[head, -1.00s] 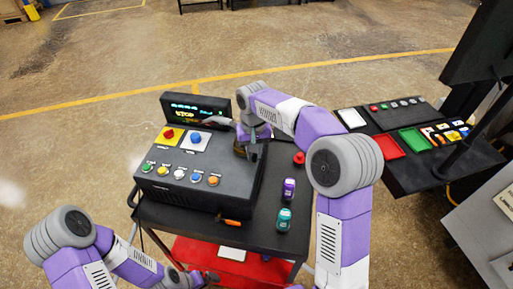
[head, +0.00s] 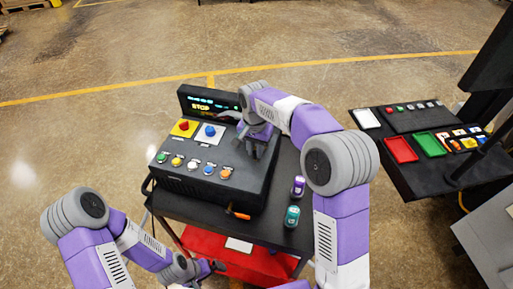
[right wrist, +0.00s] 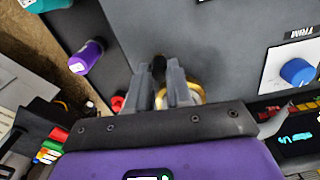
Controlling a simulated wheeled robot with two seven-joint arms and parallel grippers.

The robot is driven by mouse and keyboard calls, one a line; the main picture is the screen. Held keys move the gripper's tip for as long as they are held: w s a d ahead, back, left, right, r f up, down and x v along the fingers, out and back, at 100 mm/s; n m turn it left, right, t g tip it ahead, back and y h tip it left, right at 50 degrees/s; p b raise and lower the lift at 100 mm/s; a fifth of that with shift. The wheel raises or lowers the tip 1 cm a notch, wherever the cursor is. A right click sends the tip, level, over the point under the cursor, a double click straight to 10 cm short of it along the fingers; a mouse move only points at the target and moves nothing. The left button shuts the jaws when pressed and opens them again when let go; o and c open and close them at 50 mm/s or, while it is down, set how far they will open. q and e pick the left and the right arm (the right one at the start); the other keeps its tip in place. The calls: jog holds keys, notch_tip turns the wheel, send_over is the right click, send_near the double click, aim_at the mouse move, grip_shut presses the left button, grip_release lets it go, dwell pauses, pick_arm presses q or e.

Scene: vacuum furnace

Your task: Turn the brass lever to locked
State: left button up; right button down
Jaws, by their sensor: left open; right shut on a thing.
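The brass lever shows in the right wrist view as a gold ring-shaped part (right wrist: 196,92) beside my gripper fingers, with a dark tip between them. My right gripper (right wrist: 171,78) is shut on the lever, and its fingers hide much of it. In the head view my right gripper (head: 256,150) is at the right side of the black control console (head: 190,182), and the lever is hidden there. I cannot read the lever's position. My left gripper (head: 214,268) is open and empty, low in front of the cart, away from the console.
The console carries a red button (head: 184,125), a blue knob (head: 210,131), a row of several coloured buttons and a lit display (head: 208,103). A side table holds trays (head: 401,150).

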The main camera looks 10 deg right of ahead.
aim_at(255, 151)
jog(key=c, duration=1)
grip_release()
notch_tip(255, 151, up, 8)
jog(key=shift+f, duration=0.2)
